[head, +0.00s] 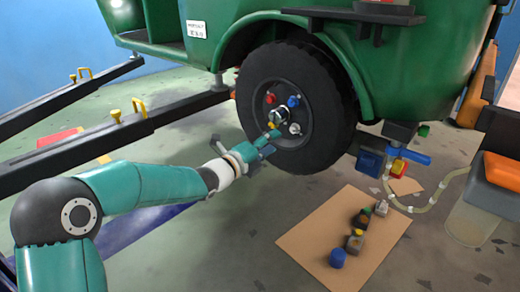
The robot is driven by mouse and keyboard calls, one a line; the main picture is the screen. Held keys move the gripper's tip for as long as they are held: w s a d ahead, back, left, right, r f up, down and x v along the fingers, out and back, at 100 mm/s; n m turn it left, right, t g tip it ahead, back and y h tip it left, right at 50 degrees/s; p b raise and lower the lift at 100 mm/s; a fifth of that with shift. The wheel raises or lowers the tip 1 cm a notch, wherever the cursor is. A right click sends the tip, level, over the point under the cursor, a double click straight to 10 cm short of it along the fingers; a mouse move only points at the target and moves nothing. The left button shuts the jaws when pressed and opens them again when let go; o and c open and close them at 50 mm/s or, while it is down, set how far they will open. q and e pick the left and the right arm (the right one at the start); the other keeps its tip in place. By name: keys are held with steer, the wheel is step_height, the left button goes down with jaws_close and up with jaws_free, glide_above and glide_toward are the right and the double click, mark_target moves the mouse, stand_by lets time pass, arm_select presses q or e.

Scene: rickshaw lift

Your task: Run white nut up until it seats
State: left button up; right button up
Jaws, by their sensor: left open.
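The white nut (295,128) is on the lower right of the wheel hub (281,115), facing me. Whether it touches the wheel face cannot be told at this size. A red nut (270,99) and a blue nut (293,102) sit above it, and a yellow nut (273,126) is at the lower left. My left gripper (266,141) is open in front of the lower left of the wheel, left of the white nut and close to the yellow one. The gap between its fingertips and the nuts is hard to judge. My right gripper is out of view.
The black tyre (335,110) stands under the green fender (350,65). Dark beams (125,130) extend left. A brown mat (315,228) with several small parts and a blue cap (337,258) lies on the floor. A blue-handled device with a hose (425,210) is at right.

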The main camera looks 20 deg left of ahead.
arm_select(q)
steer(key=v, duration=0.4)
stand_by(0.4)
